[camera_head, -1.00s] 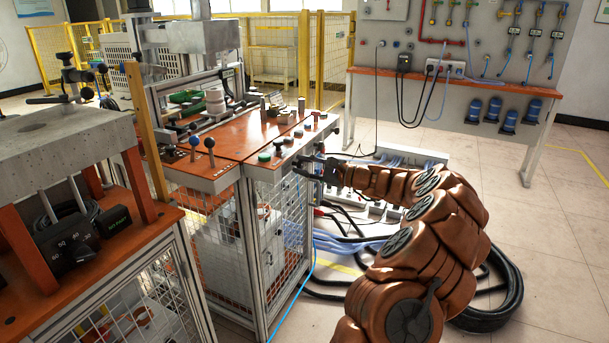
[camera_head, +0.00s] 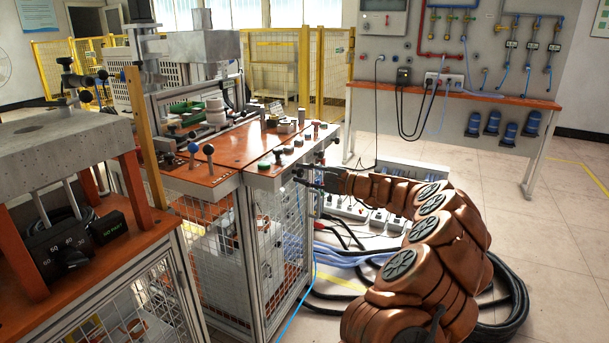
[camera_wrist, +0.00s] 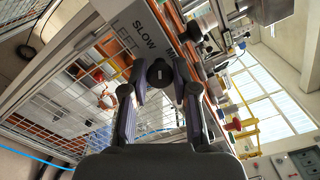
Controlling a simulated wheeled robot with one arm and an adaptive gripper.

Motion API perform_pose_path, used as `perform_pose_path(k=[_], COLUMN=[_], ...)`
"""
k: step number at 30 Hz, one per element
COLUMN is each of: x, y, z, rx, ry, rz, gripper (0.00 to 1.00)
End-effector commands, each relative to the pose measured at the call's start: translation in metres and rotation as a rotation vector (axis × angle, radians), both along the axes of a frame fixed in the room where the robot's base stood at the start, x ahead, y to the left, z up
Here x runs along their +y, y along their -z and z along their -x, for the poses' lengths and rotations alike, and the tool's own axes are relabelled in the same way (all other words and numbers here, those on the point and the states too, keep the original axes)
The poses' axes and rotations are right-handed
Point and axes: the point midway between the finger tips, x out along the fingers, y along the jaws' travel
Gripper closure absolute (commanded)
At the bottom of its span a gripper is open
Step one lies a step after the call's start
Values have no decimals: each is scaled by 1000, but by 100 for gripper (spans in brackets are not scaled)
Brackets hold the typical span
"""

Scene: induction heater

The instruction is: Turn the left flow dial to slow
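The left flow dial, a small black round knob (camera_wrist: 159,73), sits on the grey front panel (camera_wrist: 118,24) beside the printed words LEFT and SLOW in the wrist view. A further label starting with M is partly cut off behind my right finger. My gripper (camera_wrist: 158,84) is open, with its two dark fingers on either side of the knob. A narrow gap seems to show on each side; contact is hard to tell. In the head view my gripper (camera_head: 300,179) reaches the bench's front panel, and the dial is too small to make out there.
Wire mesh (camera_head: 278,240) lies below. Black hoses (camera_head: 510,300) and cables lie on the floor near my arm. A second machine (camera_head: 70,150) stands at left. Floor at far right is clear.

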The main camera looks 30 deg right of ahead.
Motion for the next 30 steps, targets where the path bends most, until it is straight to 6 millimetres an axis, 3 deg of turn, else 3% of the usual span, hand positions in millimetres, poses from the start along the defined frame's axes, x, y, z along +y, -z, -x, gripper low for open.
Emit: perform_pose_path(k=[6, 17, 23, 30], x=[0, -1, -14, -39], y=[0, -1, -2, -1], z=[0, 3, 23, 63], rx=[0, -1, -2, -2], ry=[-1, 0, 0, 2], rz=[0, -2, 0, -1], gripper=[49, 49, 49, 49])
